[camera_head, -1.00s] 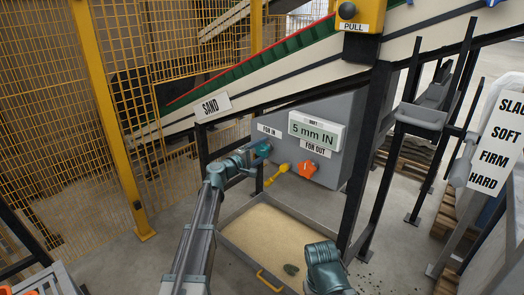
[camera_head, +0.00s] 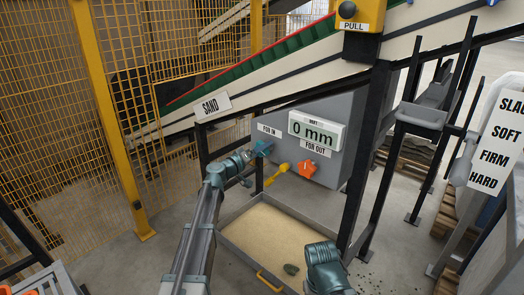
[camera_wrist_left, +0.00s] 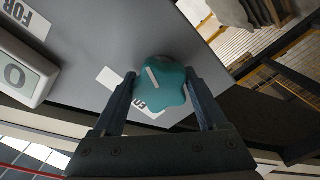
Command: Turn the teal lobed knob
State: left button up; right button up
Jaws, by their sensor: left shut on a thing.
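The teal lobed knob (camera_wrist_left: 163,88) sits on the grey panel (camera_head: 338,118), with a white line mark across its face in the left wrist view. My left gripper (camera_wrist_left: 168,100) is shut on it, one dark finger on each side of the lobes. In the head view my left gripper (camera_head: 256,151) reaches the panel just below the "FOR IN" label (camera_head: 269,130) and hides most of the knob. The display (camera_head: 316,131) above reads "0 mm". My right arm shows at the bottom of the head view, but its fingers are not visible.
An orange lobed knob (camera_head: 307,169) and a yellow handle (camera_head: 277,174) are on the panel, right of my left gripper. A sand-filled tray (camera_head: 265,235) lies below. A dark post (camera_head: 366,165) stands right of the panel. A yellow mesh fence (camera_head: 160,90) stands at left.

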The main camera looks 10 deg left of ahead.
pick_arm(q)
jog(key=shift+s+f+m, duration=0.1)
jog(key=shift+m, duration=0.4)
jog(key=o, duration=1.3)
jog(key=v, duration=1.3)
jog(key=shift+s+a, duration=0.2)
jog(key=shift+s, duration=0.1)
